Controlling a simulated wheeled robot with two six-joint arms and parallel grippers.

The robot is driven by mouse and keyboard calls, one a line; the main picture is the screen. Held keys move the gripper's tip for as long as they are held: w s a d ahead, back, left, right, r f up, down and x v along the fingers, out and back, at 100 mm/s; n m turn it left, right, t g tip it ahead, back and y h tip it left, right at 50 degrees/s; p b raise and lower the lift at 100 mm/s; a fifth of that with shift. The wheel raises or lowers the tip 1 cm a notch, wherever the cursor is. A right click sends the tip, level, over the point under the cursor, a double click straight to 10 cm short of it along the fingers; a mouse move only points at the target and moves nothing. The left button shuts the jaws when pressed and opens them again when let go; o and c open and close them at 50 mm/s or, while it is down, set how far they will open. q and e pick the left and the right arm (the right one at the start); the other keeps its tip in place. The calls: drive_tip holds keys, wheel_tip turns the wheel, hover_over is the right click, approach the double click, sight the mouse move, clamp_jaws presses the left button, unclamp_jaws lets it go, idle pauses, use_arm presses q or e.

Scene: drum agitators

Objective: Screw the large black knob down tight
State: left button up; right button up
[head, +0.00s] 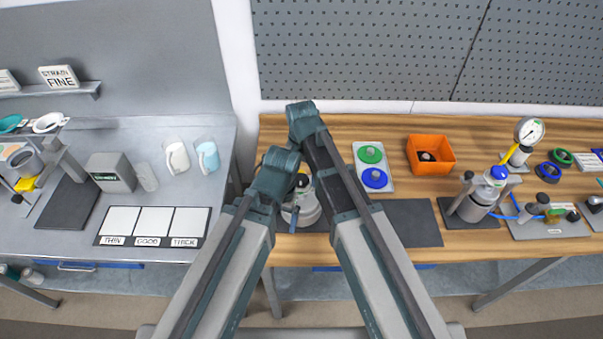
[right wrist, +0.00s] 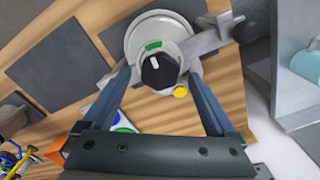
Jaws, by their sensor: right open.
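The large black knob (right wrist: 159,71) has a white pointer line and sits on top of a pale grey round vessel (right wrist: 138,30). A green mark lies beside the knob and a small yellow knob (right wrist: 180,92) is close to it. In the head view the vessel (head: 308,213) stands on the wooden bench, partly behind my arms. My right gripper (right wrist: 161,76) is open, with its fingers on either side of the black knob and visible gaps to it. I cannot tell its exact height above the knob. My left gripper does not show in either view.
An arm-like clamp (right wrist: 208,38) reaches the vessel's side. A tray with green and blue discs (head: 388,178), an orange bin (head: 441,141) and a gauge rig (head: 480,207) stand to the right. A dark mat (head: 412,228) is bare. A grey bench (head: 133,138) is at left.

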sight(302, 178)
wheel_tip(302, 178, up, 13)
drive_tip(key=p, duration=1.3)
drive_tip(key=shift+r, duration=0.2)
drive_tip(key=shift+f, duration=0.15)
wheel_tip(302, 178, down, 13)
drive_tip(key=b, duration=1.3)
drive_tip(key=shift+f, duration=0.1)
